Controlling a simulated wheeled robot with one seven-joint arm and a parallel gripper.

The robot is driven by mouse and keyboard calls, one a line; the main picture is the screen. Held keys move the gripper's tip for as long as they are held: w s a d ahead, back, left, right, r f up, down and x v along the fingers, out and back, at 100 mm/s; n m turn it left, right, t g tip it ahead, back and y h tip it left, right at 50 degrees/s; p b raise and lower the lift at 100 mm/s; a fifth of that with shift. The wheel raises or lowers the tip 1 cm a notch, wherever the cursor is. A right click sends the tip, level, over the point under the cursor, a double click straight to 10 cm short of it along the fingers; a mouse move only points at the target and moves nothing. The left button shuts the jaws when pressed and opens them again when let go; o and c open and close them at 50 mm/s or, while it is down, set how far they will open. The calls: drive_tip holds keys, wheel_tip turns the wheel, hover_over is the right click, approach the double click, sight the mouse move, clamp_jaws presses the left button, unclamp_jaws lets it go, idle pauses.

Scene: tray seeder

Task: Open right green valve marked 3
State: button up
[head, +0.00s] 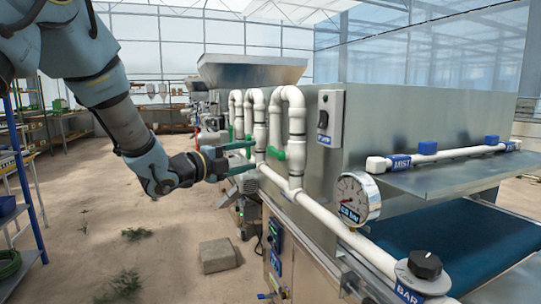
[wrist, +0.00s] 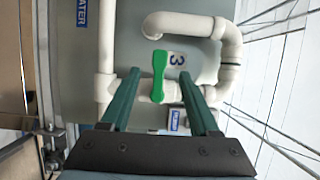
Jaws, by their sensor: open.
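The green valve handle (wrist: 159,68) is in the middle of the wrist view, on a white pipe, beside a tag marked 3 (wrist: 177,58). In the head view, the rightmost green handle (head: 276,153) sits on the white pipes, just beyond my fingertips. My gripper (head: 254,156) is open and reaches toward the pipes from the left. In the wrist view, the two teal fingers of my gripper (wrist: 160,76) stand on either side of the handle with a gap on each side. I cannot tell whether they reach its full depth.
White pipe bends (head: 293,100) stand beside the handle. A switch box (head: 330,118) is on the metal wall to their right. A pressure gauge (head: 357,198) and a black knob (head: 425,264) are nearer on the lower pipe. A grey block (head: 217,255) lies on the ground.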

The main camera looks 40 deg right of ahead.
sight(269, 152)
drive_tip(key=d+p, duration=0.2)
drive_tip(key=d, duration=0.7)
drive_tip(key=shift+w, duration=0.1)
drive_tip(key=shift+c, duration=0.2)
clamp_jaws()
drive_tip(key=shift+a, duration=0.1)
idle(0.8)
